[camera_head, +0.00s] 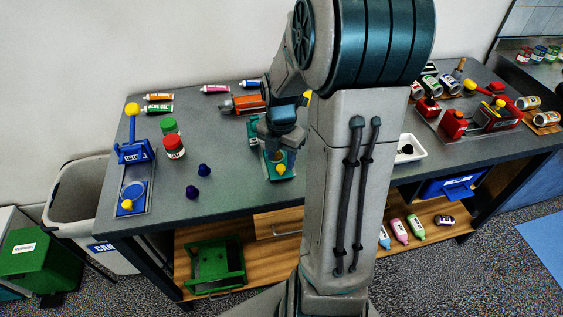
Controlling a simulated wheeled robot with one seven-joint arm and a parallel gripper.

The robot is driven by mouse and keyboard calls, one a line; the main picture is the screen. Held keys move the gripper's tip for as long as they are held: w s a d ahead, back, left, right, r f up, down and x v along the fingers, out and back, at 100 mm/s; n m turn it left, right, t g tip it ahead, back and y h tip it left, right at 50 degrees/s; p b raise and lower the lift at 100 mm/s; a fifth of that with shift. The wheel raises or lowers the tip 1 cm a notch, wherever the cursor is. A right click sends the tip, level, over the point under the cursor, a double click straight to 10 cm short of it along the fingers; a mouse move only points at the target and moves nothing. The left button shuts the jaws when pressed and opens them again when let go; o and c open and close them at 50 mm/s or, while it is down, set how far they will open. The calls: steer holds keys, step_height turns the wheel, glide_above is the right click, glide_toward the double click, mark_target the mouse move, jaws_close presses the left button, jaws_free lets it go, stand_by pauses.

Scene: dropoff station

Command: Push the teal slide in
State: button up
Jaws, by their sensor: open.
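A teal slide device (287,177) with a yellow knob (281,169) sits near the front edge of the grey table, just left of my arm. My gripper (283,146) hangs over the back part of the device and hides much of it. The jaws are open and look empty. The yellow knob shows just in front of the gripper. I cannot tell whether the gripper touches the slide, nor how far out the slide is.
An orange device (245,103) lies behind the gripper. A white tray (411,151) is to the right.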

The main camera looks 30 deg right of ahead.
steer(key=shift+f, duration=1.3)
